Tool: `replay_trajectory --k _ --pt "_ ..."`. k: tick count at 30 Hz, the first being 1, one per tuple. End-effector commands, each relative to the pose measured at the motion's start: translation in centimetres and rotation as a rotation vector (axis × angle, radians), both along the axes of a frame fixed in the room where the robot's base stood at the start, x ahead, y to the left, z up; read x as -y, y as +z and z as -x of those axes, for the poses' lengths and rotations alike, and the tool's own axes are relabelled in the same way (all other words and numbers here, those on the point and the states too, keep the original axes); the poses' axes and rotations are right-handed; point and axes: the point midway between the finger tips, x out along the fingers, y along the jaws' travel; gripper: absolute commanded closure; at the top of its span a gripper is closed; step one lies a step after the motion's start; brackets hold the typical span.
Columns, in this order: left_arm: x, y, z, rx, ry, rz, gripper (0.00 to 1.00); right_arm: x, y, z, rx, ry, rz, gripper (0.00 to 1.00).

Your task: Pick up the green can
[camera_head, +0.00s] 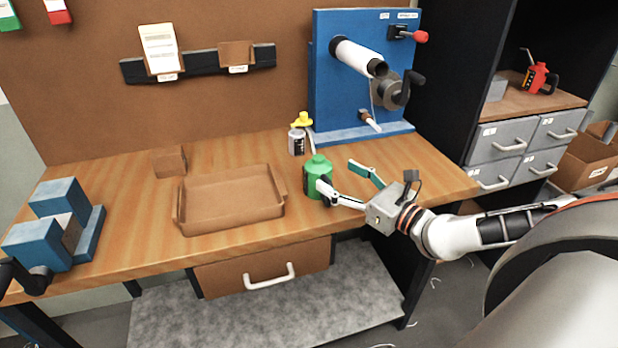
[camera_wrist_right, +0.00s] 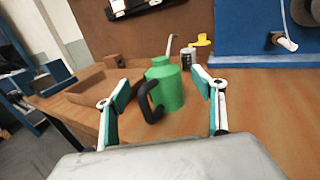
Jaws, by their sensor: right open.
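The green can (camera_head: 316,176) stands upright on the wooden workbench, right of the brown tray. It has a black handle and a thin grey spout. In the right wrist view the green can (camera_wrist_right: 166,88) is ahead, between the two fingers, with its black handle toward me. My right gripper (camera_head: 352,184) is open and comes in from the right, its fingertips close to the can. In the wrist view the right gripper (camera_wrist_right: 160,95) has its fingers spread on both sides of the can, with a gap each side. My left gripper is not in view.
A brown tray (camera_head: 180,210) lies left of the can. A small yellow-topped container (camera_head: 297,140) stands behind it. The blue winding machine (camera_head: 332,95) is at the back right, a blue vise (camera_head: 50,232) at the far left. The bench front right of the can is mostly clear.

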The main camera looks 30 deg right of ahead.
Motion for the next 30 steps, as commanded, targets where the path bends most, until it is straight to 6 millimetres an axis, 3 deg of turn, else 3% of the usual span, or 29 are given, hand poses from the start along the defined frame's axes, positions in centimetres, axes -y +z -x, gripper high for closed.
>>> replay_trajectory --k 13,21,30 --pt "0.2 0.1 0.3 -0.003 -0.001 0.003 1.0 -0.6 0.1 -3.5 -0.001 -0.004 -0.009 0.32" --pt "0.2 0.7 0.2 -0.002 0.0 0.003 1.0 -1.2 0.2 -6.7 -0.001 -0.004 -0.008 0.32" --pt "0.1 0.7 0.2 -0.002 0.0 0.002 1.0 -1.5 0.0 -7.5 -0.004 -0.002 -0.005 0.32"
